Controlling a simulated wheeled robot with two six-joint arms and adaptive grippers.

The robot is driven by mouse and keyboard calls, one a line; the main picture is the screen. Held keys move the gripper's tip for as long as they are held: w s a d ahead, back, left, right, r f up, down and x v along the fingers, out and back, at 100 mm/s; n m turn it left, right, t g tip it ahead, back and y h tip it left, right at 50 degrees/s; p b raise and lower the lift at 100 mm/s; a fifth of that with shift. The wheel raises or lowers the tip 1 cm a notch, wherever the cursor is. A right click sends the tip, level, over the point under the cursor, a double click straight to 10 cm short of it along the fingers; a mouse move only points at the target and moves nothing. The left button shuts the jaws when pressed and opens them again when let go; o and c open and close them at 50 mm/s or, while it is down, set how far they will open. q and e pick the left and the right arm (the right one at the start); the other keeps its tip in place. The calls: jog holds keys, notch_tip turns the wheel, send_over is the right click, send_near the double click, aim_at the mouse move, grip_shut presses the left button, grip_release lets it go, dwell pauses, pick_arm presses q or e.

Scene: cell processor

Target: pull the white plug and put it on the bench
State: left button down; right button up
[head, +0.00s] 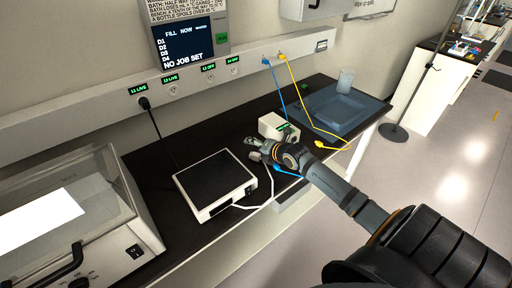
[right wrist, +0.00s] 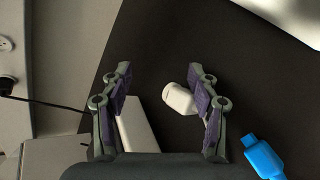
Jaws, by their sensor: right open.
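The white plug (right wrist: 178,98) shows in the right wrist view against the dark bench top, between my fingers and close to the right-hand one. Part of it is hidden by that finger, and I cannot tell whether they touch. My right gripper (right wrist: 160,75) is open with nothing clamped. In the head view my right gripper (head: 256,149) is over the bench (head: 170,158), in front of the small white box (head: 276,127). A white cord (head: 268,190) runs from the flat device up towards it. My left gripper is not in view.
A flat device with a black top (head: 215,182) stands left of my gripper. A blue plug (right wrist: 263,157) lies close on the right in the wrist view. A yellow plug (head: 320,144) and a blue tray (head: 340,110) are further right. A black plug (head: 144,103) sits in the wall strip.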

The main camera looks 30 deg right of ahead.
notch_tip(320, 180, up, 10)
dwell(0.4)
dwell(0.6)
